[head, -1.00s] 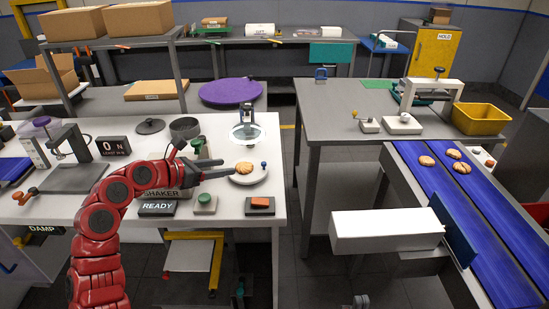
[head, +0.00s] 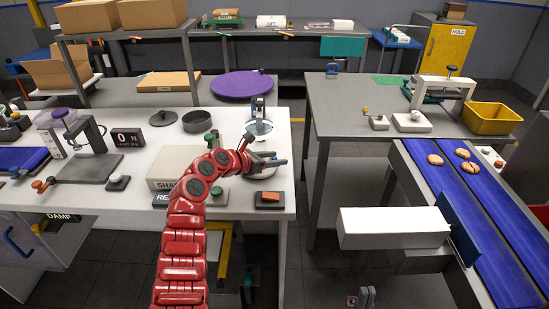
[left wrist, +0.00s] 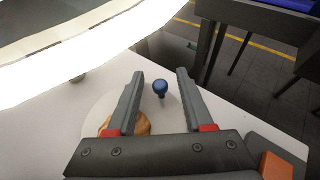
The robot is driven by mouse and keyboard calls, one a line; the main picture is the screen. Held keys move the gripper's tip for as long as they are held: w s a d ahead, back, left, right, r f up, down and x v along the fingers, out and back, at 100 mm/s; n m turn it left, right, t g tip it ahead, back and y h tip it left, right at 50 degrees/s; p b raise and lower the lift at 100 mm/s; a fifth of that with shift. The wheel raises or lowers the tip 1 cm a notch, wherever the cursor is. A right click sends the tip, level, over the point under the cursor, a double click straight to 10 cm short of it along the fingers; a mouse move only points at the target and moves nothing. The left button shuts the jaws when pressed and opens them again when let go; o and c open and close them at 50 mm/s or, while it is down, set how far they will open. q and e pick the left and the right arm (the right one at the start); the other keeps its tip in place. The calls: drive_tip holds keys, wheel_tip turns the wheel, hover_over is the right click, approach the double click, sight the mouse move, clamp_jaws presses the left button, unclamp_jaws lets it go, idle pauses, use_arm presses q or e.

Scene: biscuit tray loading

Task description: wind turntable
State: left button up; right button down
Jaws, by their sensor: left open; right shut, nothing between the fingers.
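The small white turntable (left wrist: 152,108) shows in the left wrist view, with a round golden biscuit (left wrist: 143,124) on it, partly hidden by my gripper. A blue ball knob (left wrist: 160,87) stands at its far edge. My left gripper (left wrist: 160,74) is open, and the knob shows between its two fingers. I cannot tell whether the fingers touch it. In the head view my left gripper (head: 284,160) reaches over the turntable from the left and hides most of it. My right gripper (head: 363,297) shows only as small tips at the bottom edge, shut and empty.
The lit ring of a magnifier (head: 262,128) stands close behind the turntable and fills the top of the wrist view. An orange-red switch block (head: 270,199) lies in front, near the table edge. A blue conveyor (head: 470,205) with biscuits runs at the right.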

use_arm(q)
drive_tip(key=shift+c, duration=0.2)
clamp_jaws()
idle(0.3)
